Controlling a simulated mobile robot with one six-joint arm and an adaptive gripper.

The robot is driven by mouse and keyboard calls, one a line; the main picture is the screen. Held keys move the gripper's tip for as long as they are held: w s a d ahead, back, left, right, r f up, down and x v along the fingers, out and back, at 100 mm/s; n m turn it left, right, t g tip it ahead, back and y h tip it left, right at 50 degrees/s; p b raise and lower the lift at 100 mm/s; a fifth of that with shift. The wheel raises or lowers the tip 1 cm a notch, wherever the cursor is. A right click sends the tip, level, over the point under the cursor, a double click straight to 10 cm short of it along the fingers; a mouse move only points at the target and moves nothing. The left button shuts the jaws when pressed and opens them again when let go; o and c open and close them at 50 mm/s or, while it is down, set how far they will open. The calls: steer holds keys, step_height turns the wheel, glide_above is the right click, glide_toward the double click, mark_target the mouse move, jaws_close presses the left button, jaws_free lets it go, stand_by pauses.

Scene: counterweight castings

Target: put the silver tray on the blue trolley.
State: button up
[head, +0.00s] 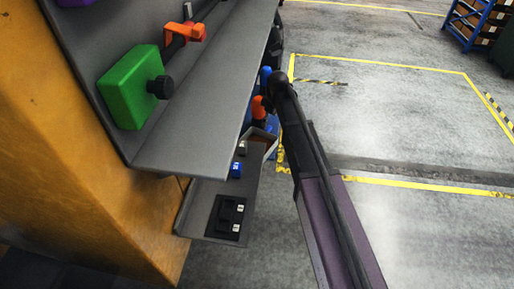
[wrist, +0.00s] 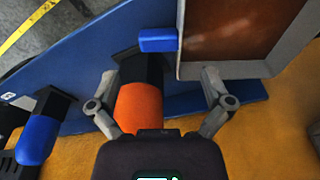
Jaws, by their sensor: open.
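The silver tray (wrist: 226,70) has a grey rim and a brown inside, and is cut off at the upper right of the wrist view. In the head view its pale rim (head: 272,139) shows partly behind my arm. A flat blue surface (wrist: 60,62), perhaps the blue trolley, spans the wrist view below the tray; whether the tray touches it I cannot tell. My gripper (wrist: 158,74) is open, its right fingertip by the tray's lower left corner. An orange and black object (wrist: 139,105) shows between the fingers, not clearly held.
A blue and black object (wrist: 37,138) lies left of my gripper. A grey shelf holds a green block (head: 131,87) and an orange clamp (head: 183,34). A lower grey ledge carries a black device (head: 229,217) and a small blue item (head: 235,170). Open floor lies right.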

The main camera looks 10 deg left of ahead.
mark_target(268, 128)
steer(key=shift+f, duration=0.1)
stand_by(0.3)
steer(key=shift+a+f+b, duration=0.2)
steer(key=shift+f+b, duration=2.3)
steer(key=shift+b, duration=0.1)
steer(key=shift+a, duration=0.1)
steer(key=c, duration=1.3)
steer(key=shift+c, duration=0.2)
steer(key=shift+w+r, duration=0.1)
steer(key=shift+r, duration=0.1)
step_height(268, 128, up, 4)
steer(key=p, duration=0.4)
steer(key=shift+f, duration=0.15)
steer(key=s+d, duration=0.3)
steer(key=s, duration=0.4)
steer(key=s+d+p, duration=0.1)
steer(key=s+d, duration=0.2)
steer(key=s, duration=0.5)
steer(key=shift+r, duration=0.45)
steer(key=shift+a, duration=0.1)
